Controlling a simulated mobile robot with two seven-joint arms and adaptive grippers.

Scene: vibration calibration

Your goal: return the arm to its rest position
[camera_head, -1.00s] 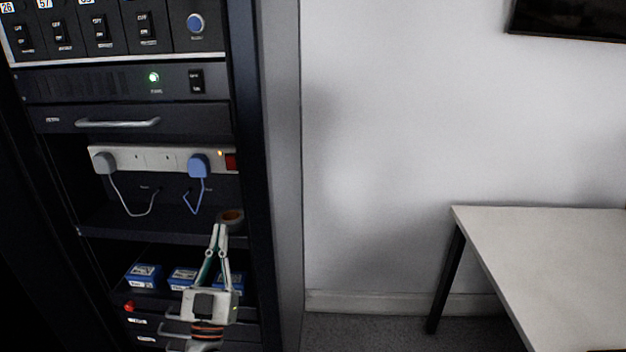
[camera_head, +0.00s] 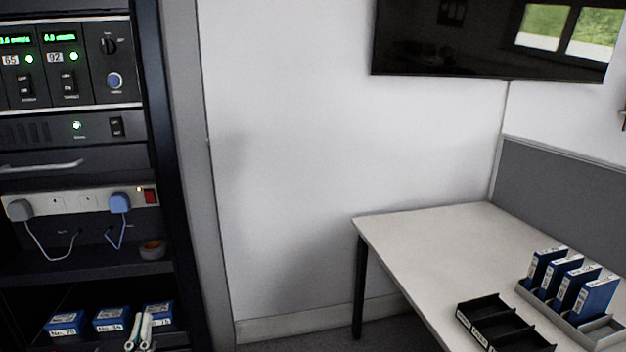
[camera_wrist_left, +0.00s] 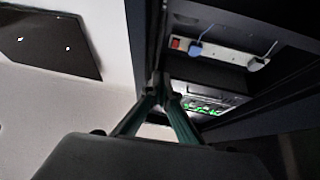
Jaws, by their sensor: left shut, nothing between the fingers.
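My left gripper (camera_head: 140,331) shows only its fingertips at the bottom left of the head view, in front of the rack's lower shelf. Its fingers are together with nothing between them. In the left wrist view the gripper's green fingers (camera_wrist_left: 163,100) meet at their tips. The equipment rack (camera_head: 178,150) stands at the left, with a power strip (camera_head: 85,203) that also shows in the left wrist view (camera_wrist_left: 225,52). The rest of my left arm is out of the head view. My right gripper is in neither view.
Blue boxes (camera_head: 111,318) sit on the rack's lower shelf near the fingertips. A white table (camera_head: 425,235) at the right holds a black tray (camera_head: 500,325) and a grey holder with upright blue boxes (camera_head: 567,285). A dark screen (camera_head: 440,45) hangs on the wall. Clear space lies between rack and table.

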